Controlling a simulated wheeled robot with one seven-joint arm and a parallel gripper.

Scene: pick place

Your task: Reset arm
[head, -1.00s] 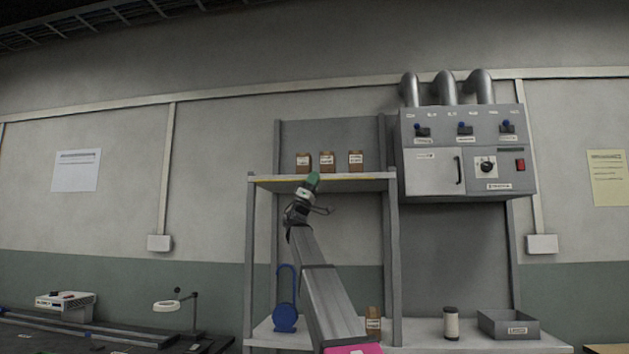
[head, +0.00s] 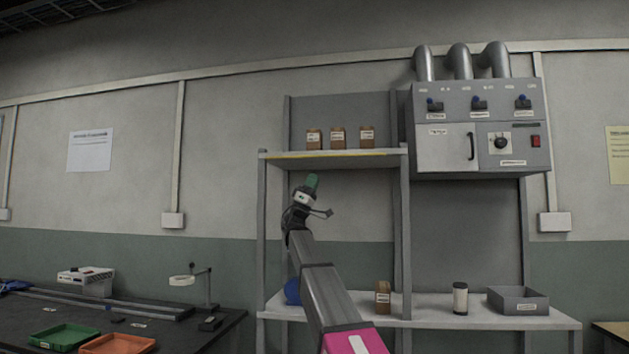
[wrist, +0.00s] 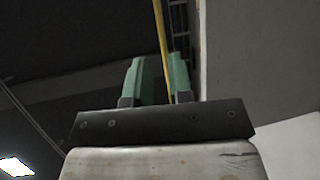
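My arm reaches up in the middle of the head view, ending in my gripper (head: 312,181) with green fingers. The gripper shows just below the front edge of the upper shelf (head: 375,154) in the picture; its distance from the shelf is hard to tell. In the wrist view, the two green fingers of my gripper (wrist: 162,78) stand apart with nothing held between them. A yellow strip (wrist: 161,40) shows beyond the gap.
Several small brown boxes (head: 338,137) stand on the upper shelf. Below are another brown box (head: 383,298), a dark-topped canister (head: 460,299), a grey bin (head: 517,300) and a blue object (head: 292,291) partly behind my arm. Green (head: 64,337) and orange (head: 117,344) trays lie lower left.

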